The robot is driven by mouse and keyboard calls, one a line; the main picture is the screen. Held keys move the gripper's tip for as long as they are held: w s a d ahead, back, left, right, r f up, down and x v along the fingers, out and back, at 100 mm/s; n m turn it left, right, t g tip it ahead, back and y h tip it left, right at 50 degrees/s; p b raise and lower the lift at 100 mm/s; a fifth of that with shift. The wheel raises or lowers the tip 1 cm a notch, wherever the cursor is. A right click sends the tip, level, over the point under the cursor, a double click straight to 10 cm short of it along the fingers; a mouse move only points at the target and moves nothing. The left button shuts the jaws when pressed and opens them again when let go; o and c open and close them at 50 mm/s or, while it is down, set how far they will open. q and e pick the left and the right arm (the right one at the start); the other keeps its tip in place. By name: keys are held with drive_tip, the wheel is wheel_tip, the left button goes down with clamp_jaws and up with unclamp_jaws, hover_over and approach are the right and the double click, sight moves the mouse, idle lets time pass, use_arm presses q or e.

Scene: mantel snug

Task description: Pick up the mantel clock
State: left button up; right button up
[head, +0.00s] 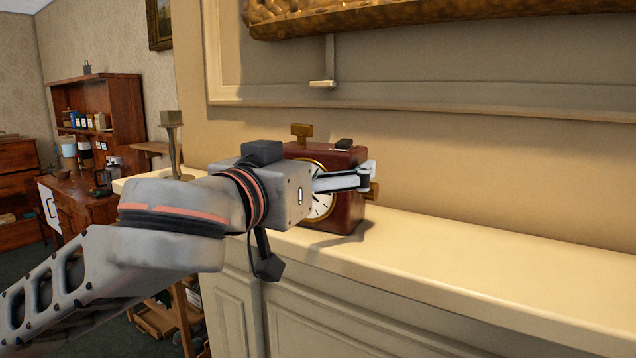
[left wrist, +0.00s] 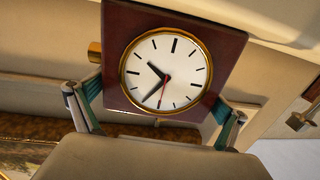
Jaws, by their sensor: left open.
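The mantel clock (head: 348,212) is a dark red-brown case with a round white dial and a gold rim. It stands upright on the cream mantel shelf (head: 470,275). Brass knobs show at its top and right side, and a small dark piece lies on top. My left gripper (head: 350,181) is in front of the clock and hides part of the dial. In the left wrist view the clock (left wrist: 226,45) fills the middle, with the open fingers of my gripper (left wrist: 155,118) at either side of its case. Whether they touch it I cannot tell. My right gripper is out of view.
A candlestick-like metal stand (head: 173,142) is on the shelf to the left. A gold-framed piece (head: 400,18) hangs above, with a bracket (head: 326,70) below it. The shelf to the right of the clock is clear. A wooden desk (head: 85,205) stands far left.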

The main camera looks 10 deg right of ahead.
use_arm(q)
drive_tip(key=c, duration=1.3)
drive_tip(key=shift+r, duration=0.15)
